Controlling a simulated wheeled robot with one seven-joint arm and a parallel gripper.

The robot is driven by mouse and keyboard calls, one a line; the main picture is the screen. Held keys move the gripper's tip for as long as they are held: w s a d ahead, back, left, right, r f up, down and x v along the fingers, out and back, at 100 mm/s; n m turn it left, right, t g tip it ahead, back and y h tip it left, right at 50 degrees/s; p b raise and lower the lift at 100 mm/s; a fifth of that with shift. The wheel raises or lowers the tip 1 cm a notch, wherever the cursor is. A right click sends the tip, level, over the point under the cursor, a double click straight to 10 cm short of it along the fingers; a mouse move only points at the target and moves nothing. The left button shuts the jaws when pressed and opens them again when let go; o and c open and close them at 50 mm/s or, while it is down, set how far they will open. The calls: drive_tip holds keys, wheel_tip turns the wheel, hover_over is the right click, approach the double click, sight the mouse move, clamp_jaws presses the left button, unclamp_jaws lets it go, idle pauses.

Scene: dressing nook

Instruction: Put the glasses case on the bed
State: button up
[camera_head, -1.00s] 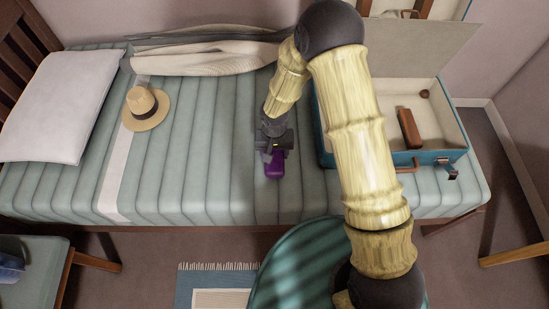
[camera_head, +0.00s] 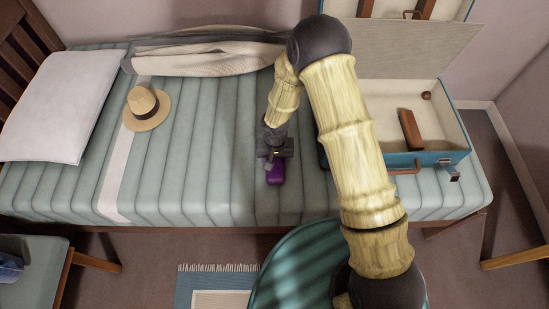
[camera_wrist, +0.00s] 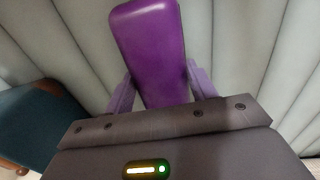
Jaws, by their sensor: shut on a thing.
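The purple glasses case (camera_head: 276,174) is at the front middle of the bed (camera_head: 215,185), just below my gripper (camera_head: 274,160) in the head view. In the wrist view the case (camera_wrist: 150,50) stands out between the two fingers of my gripper (camera_wrist: 160,88), which is shut on it. The striped bed cover fills the background there. The case looks low over the cover; I cannot tell whether it touches it. My gripper hides the case's near end.
An open blue suitcase (camera_head: 447,158) with a brown item (camera_head: 410,129) inside lies on the bed to the right. A straw hat (camera_head: 147,108), a white pillow (camera_head: 62,105) and a rumpled blanket (camera_head: 205,58) lie left and behind. The cover between hat and gripper is clear.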

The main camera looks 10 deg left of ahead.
sight(275, 160)
drive_tip(key=shift+f, duration=0.25)
drive_tip(key=o, duration=1)
drive_tip(key=shift+d+r, duration=0.1)
drive_tip(key=shift+o, duration=0.2)
wheel_tip(275, 160, up, 12)
drive_tip(key=p, duration=0.1)
drive_tip(key=shift+r+p, duration=0.2)
drive_tip(key=shift+p, duration=0.2)
